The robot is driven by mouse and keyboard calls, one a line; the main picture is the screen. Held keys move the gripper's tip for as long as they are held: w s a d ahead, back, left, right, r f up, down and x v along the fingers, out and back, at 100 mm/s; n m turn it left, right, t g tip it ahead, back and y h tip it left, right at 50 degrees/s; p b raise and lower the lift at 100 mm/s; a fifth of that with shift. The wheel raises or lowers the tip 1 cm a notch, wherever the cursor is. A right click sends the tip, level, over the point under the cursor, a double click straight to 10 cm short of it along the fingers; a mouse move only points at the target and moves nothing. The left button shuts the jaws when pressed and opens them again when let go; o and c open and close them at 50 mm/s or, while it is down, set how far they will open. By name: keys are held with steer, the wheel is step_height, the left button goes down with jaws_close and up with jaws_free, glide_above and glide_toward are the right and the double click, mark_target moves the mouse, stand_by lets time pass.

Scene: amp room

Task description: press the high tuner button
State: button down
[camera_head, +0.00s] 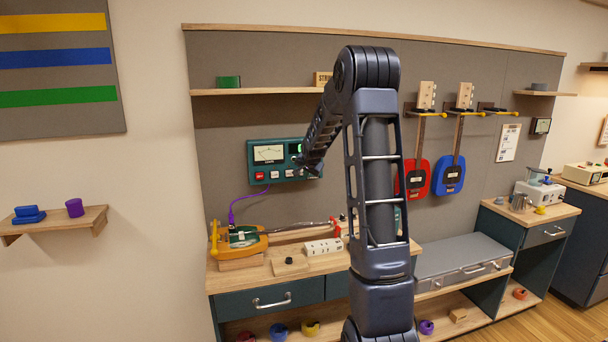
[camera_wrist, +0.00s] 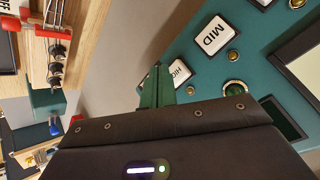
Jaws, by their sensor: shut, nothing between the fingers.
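The green tuner (camera_head: 284,148) is mounted on the grey wall panel, with a meter dial, a small green display and a row of buttons. In the wrist view, the white HIGH button (camera_wrist: 180,72) is partly hidden by my gripper's fingers. The white MID button (camera_wrist: 214,35) lies beyond it on the tuner face (camera_wrist: 262,35). My gripper (camera_wrist: 158,70) has its green fingers shut and empty, with the tips close beside the HIGH button. I cannot tell whether they touch it. In the head view, my arm covers the tuner's right side.
A workbench (camera_head: 225,279) below the tuner holds a stringed instrument (camera_head: 245,238) and a white power strip (camera_head: 323,246). A purple cable (camera_head: 236,203) hangs from the tuner. Red (camera_head: 415,178) and blue (camera_head: 449,175) guitars hang to the right. A shelf (camera_head: 260,91) runs above.

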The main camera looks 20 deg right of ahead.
steer(key=shift+w, duration=0.2)
stand_by(0.3)
steer(key=shift+w, duration=0.25)
steer(key=shift+w, duration=0.4)
stand_by(0.9)
steer(key=shift+s, duration=0.85)
steer(key=shift+s, duration=0.1)
steer(key=s, duration=0.4)
steer(key=shift+s, duration=0.4)
stand_by(0.7)
